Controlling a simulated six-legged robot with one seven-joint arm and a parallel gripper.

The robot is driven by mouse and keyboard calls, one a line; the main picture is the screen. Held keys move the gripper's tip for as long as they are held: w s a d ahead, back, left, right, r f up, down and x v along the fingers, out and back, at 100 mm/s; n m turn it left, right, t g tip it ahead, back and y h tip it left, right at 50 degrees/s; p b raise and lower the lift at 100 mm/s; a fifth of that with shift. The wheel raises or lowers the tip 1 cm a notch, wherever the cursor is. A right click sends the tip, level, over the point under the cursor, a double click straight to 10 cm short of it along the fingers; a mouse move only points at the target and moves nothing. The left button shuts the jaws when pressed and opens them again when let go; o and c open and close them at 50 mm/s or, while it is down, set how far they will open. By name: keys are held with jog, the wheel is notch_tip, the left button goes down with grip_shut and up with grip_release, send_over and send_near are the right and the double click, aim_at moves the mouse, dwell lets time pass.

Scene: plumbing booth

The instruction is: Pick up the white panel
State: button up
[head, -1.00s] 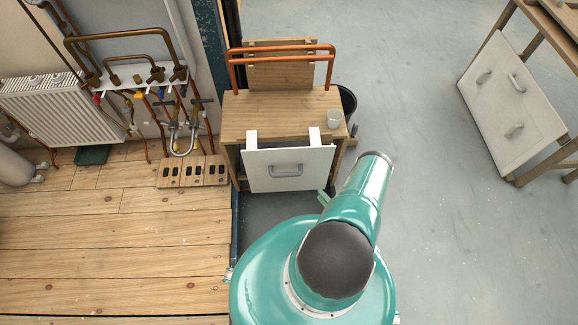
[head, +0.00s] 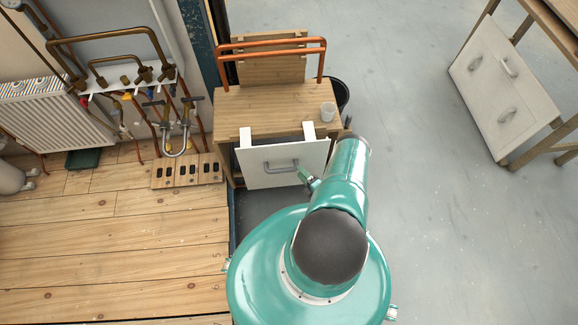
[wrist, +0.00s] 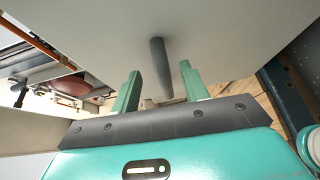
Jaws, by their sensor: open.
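The white panel (head: 262,165) hangs at the front of a small wooden bench, with two white hooks over the top edge. It carries a grey handle (head: 284,164) in its middle. My gripper (head: 308,179) is at the right end of the handle in the head view. In the wrist view my gripper (wrist: 160,88) has its two green fingers apart, with the handle between them in the picture. How deep the handle sits between them is unclear.
The wooden bench (head: 265,104) bears a clear cup (head: 328,112) and a copper pipe frame (head: 272,46). A black bin (head: 341,93) stands behind its right side. A wooden platform (head: 110,240) lies left. Grey floor is free at right, before another bench (head: 548,152).

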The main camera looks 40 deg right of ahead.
aim_at(295, 166)
jog(key=w, duration=0.4)
jog(key=shift+w+f, duration=0.15)
jog(key=shift+w, duration=0.15)
grip_shut()
dwell(1.1)
